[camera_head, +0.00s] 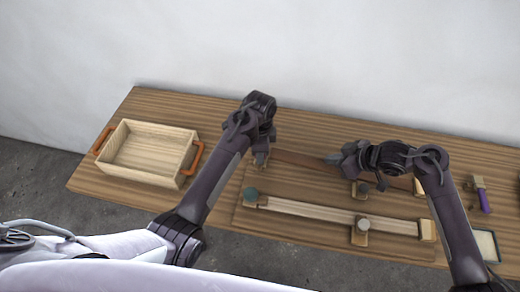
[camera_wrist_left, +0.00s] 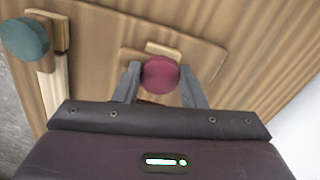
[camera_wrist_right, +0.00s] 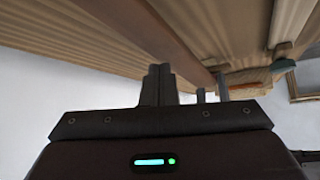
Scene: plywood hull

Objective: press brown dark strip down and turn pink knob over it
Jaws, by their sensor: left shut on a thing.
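The brown dark strip (camera_head: 308,155) runs left to right across the board in the head view, partly hidden by my right gripper. It crosses the right wrist view (camera_wrist_right: 150,32) at a slant. The round pink knob (camera_wrist_left: 160,75) sits between the fingers of my left gripper (camera_wrist_left: 160,88) in the left wrist view, beside a small pale block. My left gripper (camera_head: 261,158) is shut on it at the strip's left end. My right gripper (camera_head: 335,160) has its fingertips together (camera_wrist_right: 160,80), close to the strip. I cannot tell whether they touch it.
A wooden box (camera_head: 122,137) with orange handles stands left. A purple-handled tool (camera_head: 483,200) lies right.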

